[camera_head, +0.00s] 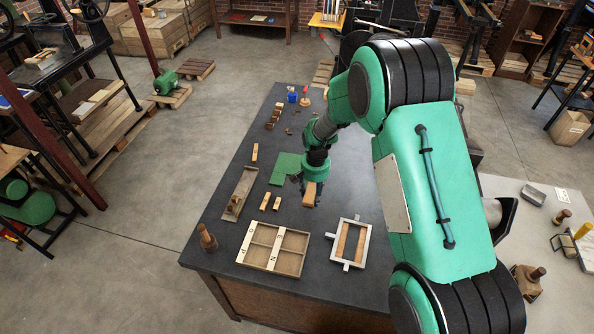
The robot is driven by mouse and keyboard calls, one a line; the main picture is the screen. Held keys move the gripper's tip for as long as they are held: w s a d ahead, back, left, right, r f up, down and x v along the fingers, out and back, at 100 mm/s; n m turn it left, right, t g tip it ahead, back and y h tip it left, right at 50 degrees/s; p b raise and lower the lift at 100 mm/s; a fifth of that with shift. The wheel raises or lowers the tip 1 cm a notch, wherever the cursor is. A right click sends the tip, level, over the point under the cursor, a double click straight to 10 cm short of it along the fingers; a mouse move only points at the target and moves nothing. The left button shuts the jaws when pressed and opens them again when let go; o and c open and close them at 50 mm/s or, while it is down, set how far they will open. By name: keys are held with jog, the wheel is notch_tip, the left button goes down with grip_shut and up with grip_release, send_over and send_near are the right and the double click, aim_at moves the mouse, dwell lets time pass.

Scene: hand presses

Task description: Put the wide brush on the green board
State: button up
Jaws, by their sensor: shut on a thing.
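The green board (285,168) lies flat on the dark table, left of my gripper. My gripper (311,182) points down over the table, just right of the board's near corner. It is shut on a tan wooden block-like thing, which appears to be the wide brush (312,195). I cannot make out bristles at this size. The brush hangs beyond the board's right edge, and I cannot tell how high it is above the table. My arm hides part of the table's right side.
Two small wooden blocks (265,200) lie near the board. A long metal tray (239,193) is at the left edge. A compartmented wooden tray (273,249) and a metal frame (350,243) lie in front. A wooden-handled tool (208,238) stands at the front left corner. Small jars (292,95) stand at the back.

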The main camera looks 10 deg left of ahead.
dwell(0.3)
jog(key=w+a, duration=0.2)
jog(key=w, duration=0.3)
jog(key=w+a+f+p, duration=0.1)
jog(key=w+a, duration=0.1)
jog(key=w, duration=0.2)
jog(key=w+a, duration=0.2)
jog(key=w, duration=0.3)
jog(key=shift+w+a+f+p, duration=0.2)
jog(key=shift+w+a+p, duration=0.1)
jog(key=shift+f+p, duration=0.3)
jog(key=shift+f, duration=1.45)
jog(key=shift+f, duration=0.2)
jog(key=o, duration=1.2)
jog(key=shift+r, duration=0.15)
notch_tip(320, 180, up, 12)
jog(key=b, duration=0.1)
